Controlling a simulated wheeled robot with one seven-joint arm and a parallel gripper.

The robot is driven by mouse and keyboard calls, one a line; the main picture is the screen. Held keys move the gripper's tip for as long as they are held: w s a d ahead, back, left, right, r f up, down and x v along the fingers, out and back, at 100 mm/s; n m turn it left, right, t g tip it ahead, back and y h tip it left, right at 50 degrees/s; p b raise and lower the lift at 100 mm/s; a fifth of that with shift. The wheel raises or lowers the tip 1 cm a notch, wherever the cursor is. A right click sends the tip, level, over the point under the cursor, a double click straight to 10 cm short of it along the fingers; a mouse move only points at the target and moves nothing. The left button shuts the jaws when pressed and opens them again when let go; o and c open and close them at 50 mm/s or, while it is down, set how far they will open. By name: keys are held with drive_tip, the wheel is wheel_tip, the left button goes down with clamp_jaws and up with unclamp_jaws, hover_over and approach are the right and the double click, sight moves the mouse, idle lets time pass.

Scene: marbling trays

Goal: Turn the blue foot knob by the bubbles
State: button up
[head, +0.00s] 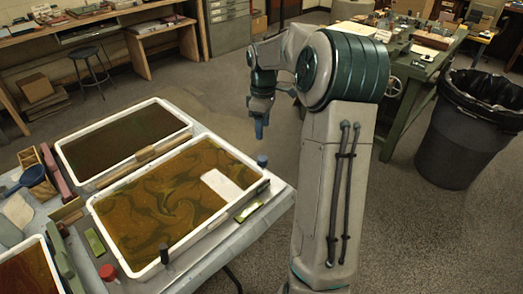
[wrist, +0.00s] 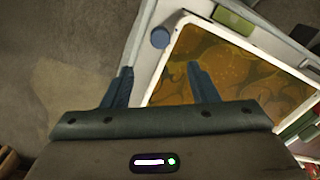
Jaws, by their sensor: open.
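The blue foot knob (head: 262,160) stands at the right corner of the large amber marbling tray (head: 172,265) in the head view. In the wrist view the knob (wrist: 160,38) is a round blue top just outside the tray's white corner. A green bubble level (head: 248,212) lies along the tray's near right side; it also shows in the wrist view (wrist: 235,20). My gripper (head: 260,132) hangs above the knob's area, apart from it. In the wrist view its two dark blue fingers (wrist: 160,68) are spread and empty, with the knob beyond the tips.
Another green level (head: 95,242) and a red knob (head: 107,272) are at the tray's left side. A dark tray (head: 125,140) lies behind. A green workbench (head: 412,80) and black bin (head: 465,135) stand right.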

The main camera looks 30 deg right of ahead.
sight(262, 158)
wheel_tip(262, 158, down, 12)
drive_tip(key=shift+s+a+f, duration=0.1)
drive_tip(key=shift+f, duration=0.05)
idle(0.3)
drive_tip(key=c, duration=1)
